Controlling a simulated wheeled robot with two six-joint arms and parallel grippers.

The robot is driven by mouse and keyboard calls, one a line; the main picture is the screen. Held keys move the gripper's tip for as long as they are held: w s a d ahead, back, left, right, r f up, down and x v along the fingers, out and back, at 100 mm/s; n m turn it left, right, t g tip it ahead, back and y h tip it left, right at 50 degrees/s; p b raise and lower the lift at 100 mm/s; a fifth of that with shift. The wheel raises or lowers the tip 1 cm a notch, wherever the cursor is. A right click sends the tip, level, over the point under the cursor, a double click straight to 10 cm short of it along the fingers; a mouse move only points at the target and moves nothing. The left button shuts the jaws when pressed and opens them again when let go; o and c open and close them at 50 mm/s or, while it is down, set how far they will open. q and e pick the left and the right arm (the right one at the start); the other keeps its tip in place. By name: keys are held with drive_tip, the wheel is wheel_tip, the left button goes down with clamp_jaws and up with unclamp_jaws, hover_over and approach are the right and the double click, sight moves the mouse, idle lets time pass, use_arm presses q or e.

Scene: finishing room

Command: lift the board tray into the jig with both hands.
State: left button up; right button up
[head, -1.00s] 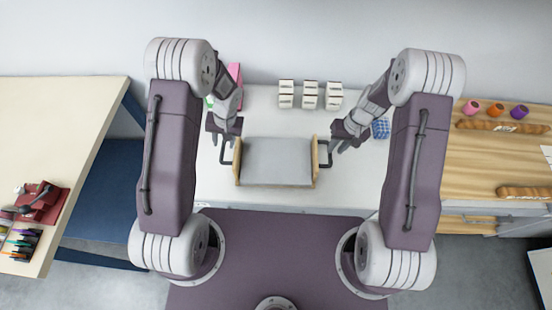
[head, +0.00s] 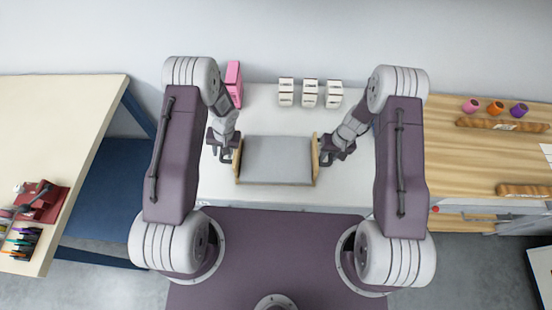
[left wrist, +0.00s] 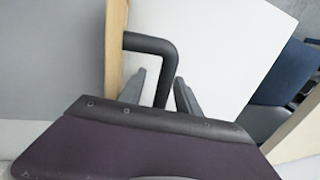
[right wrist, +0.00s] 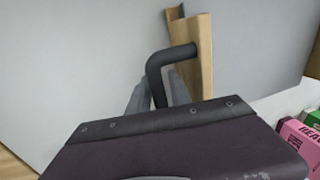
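The board tray (head: 275,160) is a grey panel with wooden end walls and a black bar handle at each end. It rests level on the white bench. My left gripper (head: 222,154) is at its left handle; in the left wrist view the handle (left wrist: 160,62) runs between two spread fingers, with a gap on one side. My right gripper (head: 337,156) is at the right handle; in the right wrist view that handle (right wrist: 156,72) lies between close fingers, and I cannot see whether they press on it. I cannot make out a jig.
Several white boxes (head: 310,93) and a pink box (head: 233,84) stand at the back of the white bench (head: 265,108). A wooden counter (head: 475,165) is at right with coloured cups (head: 495,107). A cream table (head: 55,130) is at left.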

use_arm(q)
drive_tip(key=c, duration=0.4)
use_arm(e)
drive_tip(key=c, duration=0.4)
use_arm(q)
clamp_jaws()
use_arm(e)
clamp_jaws()
use_arm(q)
drive_tip(key=shift+w, duration=0.1)
use_arm(e)
drive_tip(key=shift+w, duration=0.1)
